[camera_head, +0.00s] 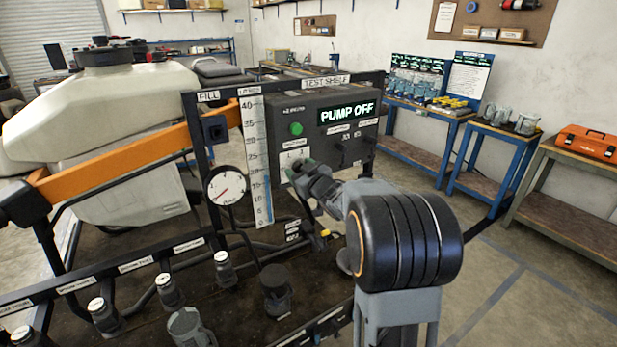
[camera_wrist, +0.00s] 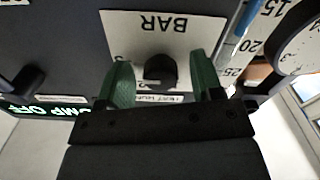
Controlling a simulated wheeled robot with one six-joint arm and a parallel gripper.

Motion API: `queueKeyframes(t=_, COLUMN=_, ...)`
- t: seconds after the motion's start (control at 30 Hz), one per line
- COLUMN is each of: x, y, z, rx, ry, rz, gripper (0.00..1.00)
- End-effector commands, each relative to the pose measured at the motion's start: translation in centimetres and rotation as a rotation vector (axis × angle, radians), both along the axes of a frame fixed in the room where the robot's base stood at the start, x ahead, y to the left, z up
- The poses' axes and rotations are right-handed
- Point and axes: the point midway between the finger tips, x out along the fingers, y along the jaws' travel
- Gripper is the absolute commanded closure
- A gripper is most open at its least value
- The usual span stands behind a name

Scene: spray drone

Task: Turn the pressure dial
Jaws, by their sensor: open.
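The pressure dial is a black knob (camera_wrist: 160,68) on a white plate marked BAR (camera_wrist: 185,25), seen upside down in the wrist view. My gripper (camera_wrist: 161,78) is open, its two green fingers on either side of the knob with visible gaps. I cannot tell whether the fingertips reach past the knob's face. In the head view my gripper (camera_head: 303,170) is at the lower left of the dark control box, in front of the white plate (camera_head: 294,156); the knob is hidden there.
The control box has a green button (camera_head: 296,129), a PUMP OFF display (camera_head: 348,112) and switches (camera_head: 350,147). A round gauge (camera_head: 227,187) and a scale strip (camera_head: 255,160) stand to the left. Several bottles stand below. The floor at the right is clear.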

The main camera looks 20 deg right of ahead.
Motion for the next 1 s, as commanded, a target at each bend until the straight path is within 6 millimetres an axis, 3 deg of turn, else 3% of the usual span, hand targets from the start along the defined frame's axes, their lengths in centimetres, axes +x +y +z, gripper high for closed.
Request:
queueKeyframes(t=0.6, x=-10.9, y=-1.3, z=0.0, rx=-0.001, ry=-0.001, rz=-0.003, gripper=0.4)
queueKeyframes(t=0.8, x=-12.8, y=-1.5, z=0.0, rx=-0.001, ry=0.0, rz=-0.002, gripper=0.4)
queueKeyframes(t=1.0, x=-13.4, y=-1.5, z=0.0, rx=0.001, ry=0.0, rz=0.0, gripper=0.4)
